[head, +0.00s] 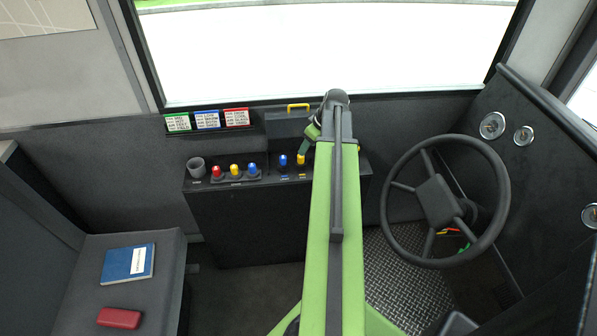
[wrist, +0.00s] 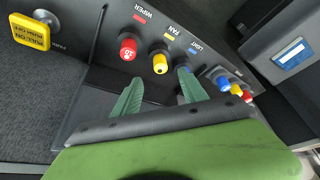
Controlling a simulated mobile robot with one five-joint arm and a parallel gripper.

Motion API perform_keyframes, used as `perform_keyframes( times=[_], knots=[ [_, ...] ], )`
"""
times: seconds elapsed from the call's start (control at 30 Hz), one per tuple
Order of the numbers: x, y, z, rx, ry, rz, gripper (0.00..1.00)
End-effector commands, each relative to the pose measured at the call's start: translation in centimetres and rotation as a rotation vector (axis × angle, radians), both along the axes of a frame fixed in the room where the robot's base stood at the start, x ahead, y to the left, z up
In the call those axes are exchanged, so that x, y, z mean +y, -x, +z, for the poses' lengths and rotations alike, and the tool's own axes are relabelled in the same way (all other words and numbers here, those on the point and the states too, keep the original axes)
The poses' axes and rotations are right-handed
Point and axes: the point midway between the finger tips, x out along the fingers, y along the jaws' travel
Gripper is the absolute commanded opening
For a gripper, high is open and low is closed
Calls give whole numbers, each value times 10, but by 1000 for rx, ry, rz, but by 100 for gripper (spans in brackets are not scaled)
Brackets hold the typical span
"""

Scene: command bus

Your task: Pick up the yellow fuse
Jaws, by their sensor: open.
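A yellow fuse (head: 235,169) stands in a small holder on the dark console, between a red one (head: 217,171) and a blue one (head: 252,169). In the wrist view the yellow fuse (wrist: 236,90) is small, at the right, past my gripper's right finger. My gripper (wrist: 161,76) is open with nothing between its two green fingers. Its fingertips point toward the labelled switch panel, with the yellow FAN knob (wrist: 160,63) just beyond the gap. The right finger partly covers the blue LIGHT knob. In the head view my arm hides most of the gripper, right of the fuse.
A red WIPER knob (wrist: 128,47) and a yellow pull button (wrist: 30,32) lie left in the wrist view. A dark case with a yellow handle (head: 298,106) is behind the console. The steering wheel (head: 437,200) is right.

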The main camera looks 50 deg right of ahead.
Motion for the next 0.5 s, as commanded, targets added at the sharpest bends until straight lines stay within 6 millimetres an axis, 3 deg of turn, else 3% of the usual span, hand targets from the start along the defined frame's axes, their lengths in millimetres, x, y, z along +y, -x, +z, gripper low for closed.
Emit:
perform_keyframes(
  times=[0.03, 0.07, 0.33, 0.5],
  knots=[
    [0, -5, -20, 0, 0, 0, 50],
    [0, -7, -23, 0, 0, 0, 50],
    [1, -11, -28, 0, 0, 0, 50],
    [2, -19, -53, 0, 0, 0, 50]
  ],
)
